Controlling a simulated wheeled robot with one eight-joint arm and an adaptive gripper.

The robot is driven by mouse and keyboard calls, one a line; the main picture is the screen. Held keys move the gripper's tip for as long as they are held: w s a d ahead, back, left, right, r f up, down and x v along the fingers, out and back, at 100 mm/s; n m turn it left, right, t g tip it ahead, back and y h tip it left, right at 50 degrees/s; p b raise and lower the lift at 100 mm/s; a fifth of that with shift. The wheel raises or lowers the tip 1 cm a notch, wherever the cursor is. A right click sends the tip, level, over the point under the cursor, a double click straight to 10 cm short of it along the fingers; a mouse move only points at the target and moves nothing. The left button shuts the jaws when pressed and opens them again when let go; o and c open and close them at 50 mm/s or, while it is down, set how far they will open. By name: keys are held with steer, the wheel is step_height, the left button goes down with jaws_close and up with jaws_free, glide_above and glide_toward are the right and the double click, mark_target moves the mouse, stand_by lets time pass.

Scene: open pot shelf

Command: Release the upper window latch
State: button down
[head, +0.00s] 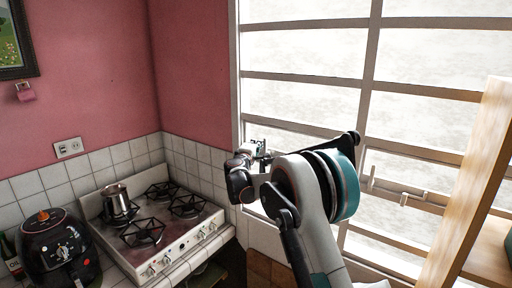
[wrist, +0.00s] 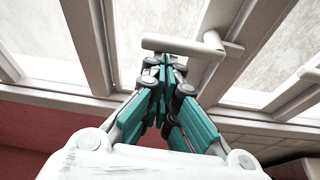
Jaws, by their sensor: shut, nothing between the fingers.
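In the wrist view a pale window latch (wrist: 180,47), a bar with a rounded knob at its right end, sits on the white window frame. My gripper (wrist: 167,64) is shut and empty, with its fingertips just below the latch bar. I cannot tell whether they touch it. In the head view my gripper (head: 262,152) is by the left side of the window, partly hidden by my wrist, and the latch there is hard to make out.
The large barred window (head: 370,60) fills the back right. A white stove (head: 165,240) with a metal pot (head: 117,203) stands at lower left, beside a black air fryer (head: 60,245). A wooden shelf (head: 480,180) stands on the right.

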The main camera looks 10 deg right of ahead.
mark_target(265, 147)
steer(key=shift+s+d+m+b, duration=0.15)
steer(key=shift+m+b, duration=0.15)
steer(key=s+d+m+h+b, duration=0.1)
steer(key=m+b, duration=0.1)
steer(key=m, duration=0.1)
steer(key=m+t+h+b, duration=0.1)
steer(key=m+b, duration=0.1)
steer(key=s+d+m+b, duration=0.1)
steer(key=m+b, duration=0.1)
steer(key=m, duration=0.1)
steer(key=shift+s+d+m+h+b, duration=0.3)
steer(key=shift+s+h+b, duration=0.05)
steer(key=shift+h, duration=0.05)
steer(key=m+h+b, duration=0.1)
steer(key=m, duration=0.2)
steer(key=s+d+f+m+g+h+b, duration=0.1)
steer(key=m+b, duration=0.1)
steer(key=m, duration=0.2)
steer(key=s+d+f+m+h+b, duration=0.1)
steer(key=m+h, duration=0.1)
steer(key=m, duration=0.1)
steer(key=shift+s+d+f, duration=0.15)
steer(key=shift+d+f, duration=0.05)
steer(key=shift+f, duration=0.05)
steer(key=shift+b, duration=0.3)
